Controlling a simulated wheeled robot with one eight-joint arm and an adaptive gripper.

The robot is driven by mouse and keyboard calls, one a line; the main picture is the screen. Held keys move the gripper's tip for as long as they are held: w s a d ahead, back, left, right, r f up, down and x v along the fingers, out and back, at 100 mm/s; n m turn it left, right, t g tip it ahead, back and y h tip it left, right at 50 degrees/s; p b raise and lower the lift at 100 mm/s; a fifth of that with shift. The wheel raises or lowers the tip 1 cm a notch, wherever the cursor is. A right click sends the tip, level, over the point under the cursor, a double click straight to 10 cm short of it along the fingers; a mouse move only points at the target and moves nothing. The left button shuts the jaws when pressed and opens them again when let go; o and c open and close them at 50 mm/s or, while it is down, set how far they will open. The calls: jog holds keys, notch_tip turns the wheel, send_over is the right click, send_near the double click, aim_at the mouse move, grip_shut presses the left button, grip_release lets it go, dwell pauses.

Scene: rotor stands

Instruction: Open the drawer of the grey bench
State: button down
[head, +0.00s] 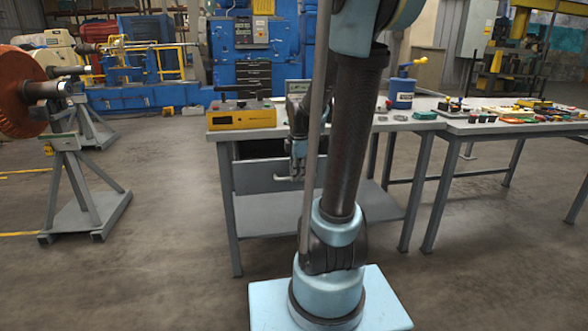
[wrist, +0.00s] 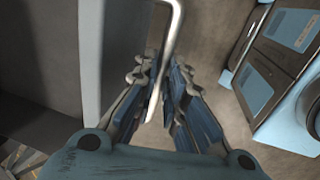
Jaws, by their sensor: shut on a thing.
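The grey bench (head: 222,131) stands in front of me. Its grey drawer front (head: 252,178) sits below the top, with a dark opening above it, and the drawer looks at least partly pulled out. My gripper (head: 297,172) points down at the right part of the drawer front, at the pale handle (head: 286,178). In the wrist view the handle (wrist: 172,30) runs between the two fingers of my gripper (wrist: 160,68), and they are shut on it. The drawer front (wrist: 98,35) is left of the fingers there.
A second table (head: 478,129) with small parts adjoins on the right. A rotor stand (head: 82,190) is at the left. The floor between it and the bench is clear.

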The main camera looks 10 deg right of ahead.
jog(key=shift+s, duration=2.5)
jog(key=c, duration=1.9)
grip_release()
jog(key=shift+r, duration=0.1)
jog(key=shift+s+r, duration=0.35)
jog(key=shift+r, duration=1.55)
jog(key=shift+s+r, duration=0.4)
jog(key=shift+r, duration=1.55)
jog(key=shift+s+r, duration=0.35)
jog(key=shift+r, duration=1.55)
